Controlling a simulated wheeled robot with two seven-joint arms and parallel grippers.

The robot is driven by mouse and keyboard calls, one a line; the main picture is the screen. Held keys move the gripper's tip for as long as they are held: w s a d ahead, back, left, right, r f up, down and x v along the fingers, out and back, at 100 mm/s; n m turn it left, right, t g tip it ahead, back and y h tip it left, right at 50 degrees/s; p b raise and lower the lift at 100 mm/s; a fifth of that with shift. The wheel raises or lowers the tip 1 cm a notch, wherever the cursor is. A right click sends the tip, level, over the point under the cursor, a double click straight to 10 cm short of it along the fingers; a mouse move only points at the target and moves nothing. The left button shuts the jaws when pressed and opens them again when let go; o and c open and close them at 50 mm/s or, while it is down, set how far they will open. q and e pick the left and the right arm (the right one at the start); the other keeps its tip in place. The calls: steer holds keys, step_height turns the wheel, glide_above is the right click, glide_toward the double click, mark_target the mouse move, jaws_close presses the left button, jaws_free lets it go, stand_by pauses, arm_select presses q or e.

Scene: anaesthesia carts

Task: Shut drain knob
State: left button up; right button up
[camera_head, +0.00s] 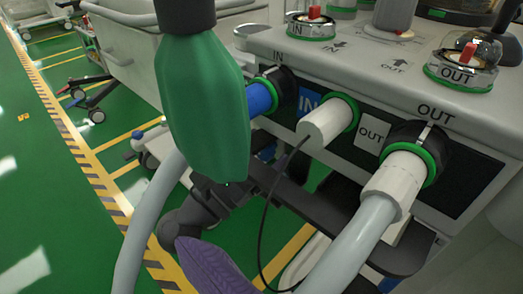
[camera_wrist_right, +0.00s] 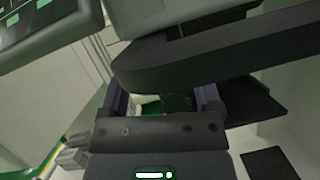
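I cannot make out a drain knob for certain in either view. My right gripper (camera_head: 262,175) reaches under the front of the anaesthesia machine (camera_head: 350,62), below the IN and OUT ports. The green breathing bag and a hose partly cover it in the head view. In the right wrist view its two fingers (camera_wrist_right: 162,100) stand apart below a dark curved bar. A small dark green patch (camera_wrist_right: 168,104) shows between the fingers, and I cannot tell whether it is the knob or something behind. No grip on anything is visible. My left gripper is not in view.
The green breathing bag (camera_head: 203,105) hangs in front of the machine. A grey hose (camera_head: 350,245) runs down from the OUT port, and a thin black cable (camera_head: 265,220) loops below. A dark shelf (camera_head: 320,208) juts out underneath. Green floor is open at left.

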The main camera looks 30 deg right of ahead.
steer(key=v, duration=1)
